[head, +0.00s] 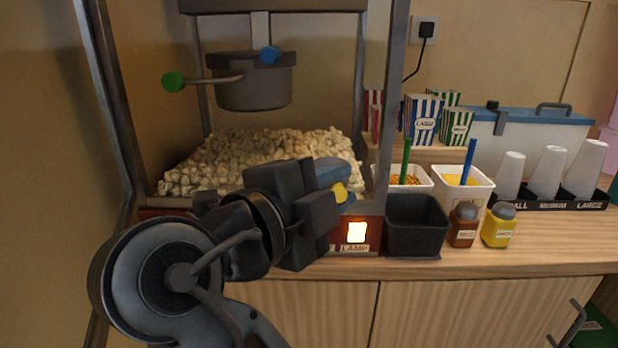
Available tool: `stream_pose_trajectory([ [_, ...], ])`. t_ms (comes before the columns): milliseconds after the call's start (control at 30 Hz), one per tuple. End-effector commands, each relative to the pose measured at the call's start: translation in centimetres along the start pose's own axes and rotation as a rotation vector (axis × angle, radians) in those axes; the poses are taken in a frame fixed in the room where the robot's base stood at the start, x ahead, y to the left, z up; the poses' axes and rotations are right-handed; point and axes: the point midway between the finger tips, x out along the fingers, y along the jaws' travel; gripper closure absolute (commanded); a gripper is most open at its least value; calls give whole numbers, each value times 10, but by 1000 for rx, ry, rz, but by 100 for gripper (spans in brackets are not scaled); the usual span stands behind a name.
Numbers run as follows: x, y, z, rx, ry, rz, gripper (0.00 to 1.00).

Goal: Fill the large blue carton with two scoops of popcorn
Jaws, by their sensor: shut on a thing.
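The large blue carton (422,120), blue-and-white striped with a label, stands upright on a wooden stand right of the popcorn machine. The popcorn (255,158) lies heaped inside the machine under the kettle. My gripper (335,187) is at the front right of the heap, seen from behind. It is shut on what looks like a blue-grey scoop (332,170) with a yellow part. My gripper hides much of the scoop, and I cannot tell whether it holds popcorn.
Red-striped (373,110) and green-striped (457,126) cartons flank the blue one. A black bin (416,226), two shakers (497,226) and white tubs (465,190) crowd the counter. The machine's right post (387,110) stands between my gripper and the cartons. The kettle (252,85) hangs above.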

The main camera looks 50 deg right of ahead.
Motion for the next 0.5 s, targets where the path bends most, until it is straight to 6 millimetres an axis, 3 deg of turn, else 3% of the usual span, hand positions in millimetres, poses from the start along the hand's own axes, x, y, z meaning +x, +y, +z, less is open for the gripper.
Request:
stream_pose_trajectory([
  [500, 31, -8, 22, -1, 2, -2, 100],
])
